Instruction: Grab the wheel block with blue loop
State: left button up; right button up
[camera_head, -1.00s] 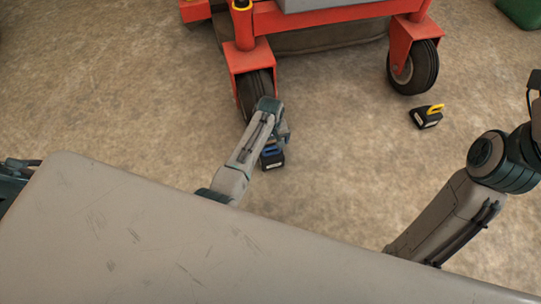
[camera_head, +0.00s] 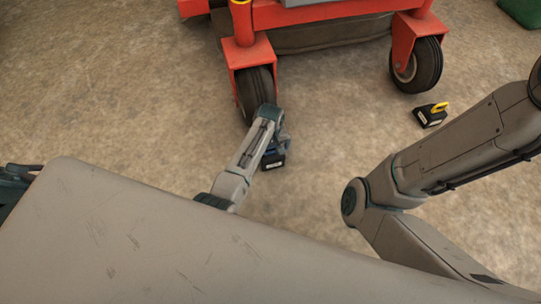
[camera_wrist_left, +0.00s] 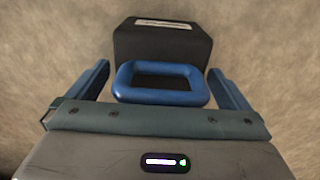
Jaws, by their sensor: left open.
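The wheel block with blue loop (camera_head: 273,160) is black with a white label and sits on the floor near the left caster wheel of the red machine. In the left wrist view its black body (camera_wrist_left: 162,47) is at the top and its blue loop (camera_wrist_left: 160,97) lies between my two fingers. My left gripper (camera_head: 280,143) is at the block and partly covers it in the head view. In the wrist view my left gripper (camera_wrist_left: 160,90) is open, with a gap between each finger and the loop. My right gripper is outside the views.
A second black block with a yellow loop (camera_head: 432,114) stands on the floor near the right caster wheel (camera_head: 424,66). The left caster wheel (camera_head: 255,92) is close beside my left gripper. The floor between the blocks is clear.

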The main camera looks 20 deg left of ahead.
pick_arm(q)
jog(key=shift+f, duration=0.1)
jog(key=c, duration=1.2)
jog(key=shift+c, duration=0.2)
jog(key=shift+r, duration=0.2)
